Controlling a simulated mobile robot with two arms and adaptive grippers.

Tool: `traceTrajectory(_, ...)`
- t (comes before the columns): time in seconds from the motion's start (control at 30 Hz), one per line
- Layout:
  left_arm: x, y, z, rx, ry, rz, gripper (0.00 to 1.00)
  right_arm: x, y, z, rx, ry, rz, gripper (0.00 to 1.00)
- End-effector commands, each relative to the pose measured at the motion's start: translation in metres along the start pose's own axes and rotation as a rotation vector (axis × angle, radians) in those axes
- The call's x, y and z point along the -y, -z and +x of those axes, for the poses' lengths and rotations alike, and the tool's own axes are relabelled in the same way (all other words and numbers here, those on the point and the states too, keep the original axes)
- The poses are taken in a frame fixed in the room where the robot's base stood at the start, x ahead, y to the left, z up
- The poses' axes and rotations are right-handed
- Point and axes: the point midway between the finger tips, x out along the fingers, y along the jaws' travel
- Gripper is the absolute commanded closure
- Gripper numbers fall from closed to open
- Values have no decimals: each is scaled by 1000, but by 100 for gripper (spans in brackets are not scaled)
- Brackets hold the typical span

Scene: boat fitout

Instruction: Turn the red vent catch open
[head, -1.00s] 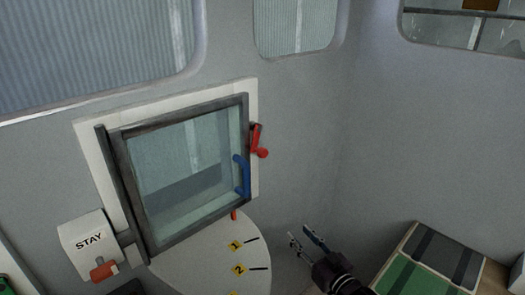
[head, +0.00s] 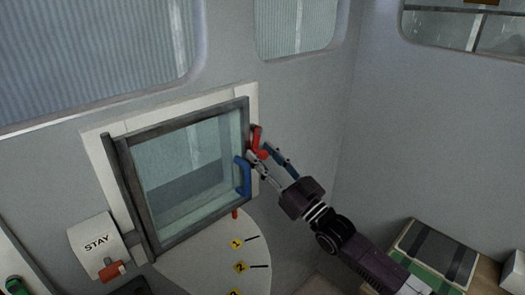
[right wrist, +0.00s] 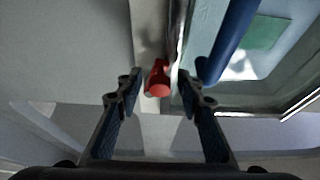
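The red vent catch (head: 257,141) is on the right side of the vent window's frame, its handle standing roughly upright with a knob at the lower end. In the right wrist view the catch (right wrist: 158,79) shows end-on between my fingers. My right gripper (head: 268,160) is at the catch's lower end. In the wrist view the right gripper (right wrist: 159,92) is open, with its fingers on either side of the red knob and gaps visible on both sides. The vent window (head: 190,160) looks shut in its frame. My left gripper is not in view.
A blue handle (head: 243,176) sits on the window's right edge, close to my right fingers. Below is a pale round plate (head: 195,262) with numbered yellow marks. A white STAY box (head: 95,247) with a red lever is at lower left. A green and grey box (head: 440,250) stands lower right.

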Motion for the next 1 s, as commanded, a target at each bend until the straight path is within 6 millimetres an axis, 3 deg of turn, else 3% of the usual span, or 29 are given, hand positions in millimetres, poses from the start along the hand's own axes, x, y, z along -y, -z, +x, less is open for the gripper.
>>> traceTrajectory(0.3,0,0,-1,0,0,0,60,0,-1,4,1,0,1,65)
traceTrajectory(0.63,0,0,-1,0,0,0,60,0,-1,4,1,0,0,100)
traceTrajectory(0.83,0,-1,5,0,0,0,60,-1,-3,3,0,6,-15,100)
traceTrajectory(1.0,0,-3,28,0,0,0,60,-7,-6,1,-2,39,-100,100)
